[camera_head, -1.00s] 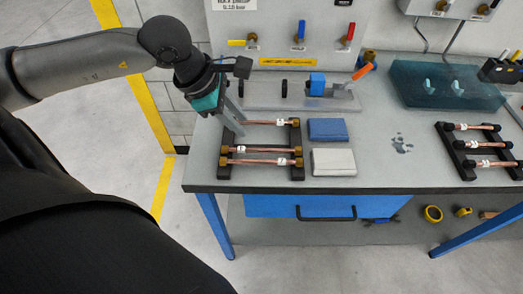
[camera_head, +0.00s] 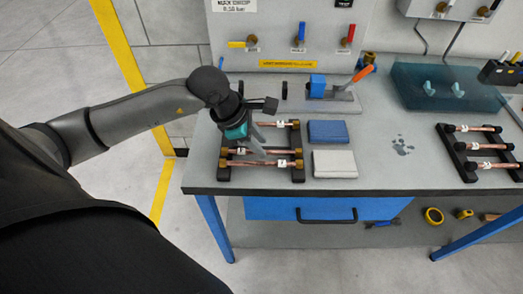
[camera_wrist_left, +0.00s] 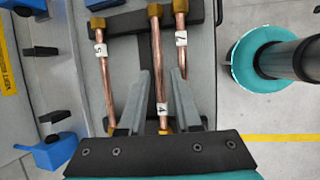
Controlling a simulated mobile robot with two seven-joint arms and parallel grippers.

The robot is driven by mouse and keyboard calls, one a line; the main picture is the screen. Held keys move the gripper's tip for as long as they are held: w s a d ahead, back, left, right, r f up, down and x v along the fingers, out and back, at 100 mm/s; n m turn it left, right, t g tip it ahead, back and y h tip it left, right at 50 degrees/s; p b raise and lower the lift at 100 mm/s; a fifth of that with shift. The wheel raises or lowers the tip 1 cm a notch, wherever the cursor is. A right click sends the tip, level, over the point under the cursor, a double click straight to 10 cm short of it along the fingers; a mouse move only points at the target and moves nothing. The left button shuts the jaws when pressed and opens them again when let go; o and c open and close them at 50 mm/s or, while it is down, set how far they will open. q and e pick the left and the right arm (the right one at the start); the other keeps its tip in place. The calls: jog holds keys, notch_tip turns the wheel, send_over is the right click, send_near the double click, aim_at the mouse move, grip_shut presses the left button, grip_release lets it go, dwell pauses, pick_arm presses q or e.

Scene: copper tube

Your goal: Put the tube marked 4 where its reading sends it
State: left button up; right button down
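The tube marked 4 (camera_wrist_left: 161,60) is copper with brass ends. It lies in the middle of the left black rack (camera_head: 225,172). In the head view the middle tube (camera_head: 282,151) is partly hidden by my left gripper (camera_head: 260,153). In the left wrist view my left gripper (camera_wrist_left: 161,75) is open, with one finger on each side of tube 4; I cannot tell its height above the tube. The tube marked 5 (camera_wrist_left: 105,75) lies on the back side, and another labelled tube (camera_wrist_left: 182,55), apparently 7, on the front side. My right gripper is not in view.
A blue pad (camera_head: 328,131) and a whitish pad (camera_head: 334,163) lie right of the rack. A fixture with a blue block (camera_head: 317,86) and orange-handled lever stands behind. A teal tray (camera_head: 440,88) and a second rack with tubes (camera_head: 459,157) are at the right. Valves line the back panel.

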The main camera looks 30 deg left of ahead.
aim_at(267, 151)
pick_arm(q)
jog(key=shift+x, duration=1.6)
jog(key=shift+w, duration=0.1)
grip_shut()
